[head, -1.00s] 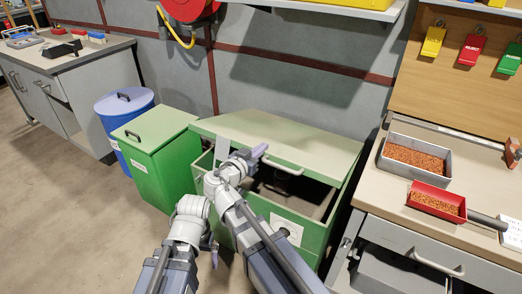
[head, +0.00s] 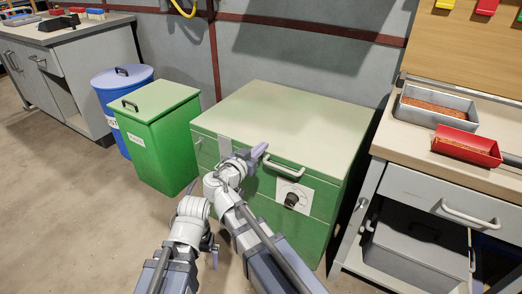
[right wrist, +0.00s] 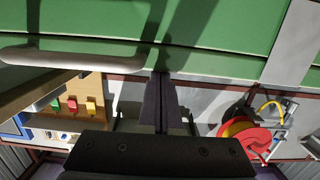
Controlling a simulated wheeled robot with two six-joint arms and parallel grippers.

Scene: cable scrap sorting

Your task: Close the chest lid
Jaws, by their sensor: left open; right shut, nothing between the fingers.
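The green chest (head: 317,215) stands against the wall in the middle of the head view. Its lid (head: 300,115) lies flat on the body, and no opening shows along the front. The lid's pale bar handle (head: 284,168) is on the front edge; it also shows in the right wrist view (right wrist: 75,57). My right gripper (head: 262,150) is shut and empty at the lid's front edge, just left of the handle. Its closed fingers (right wrist: 161,103) point at the green front in the right wrist view. My left gripper (head: 213,250) is open and empty, low in front of the chest.
A green lidded bin (head: 155,140) and a blue bin (head: 113,88) stand left of the chest. A workbench (head: 420,183) with a grey tray (head: 452,108) and a red tray (head: 467,147) stands close on the right. The floor (head: 85,225) at front left is clear.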

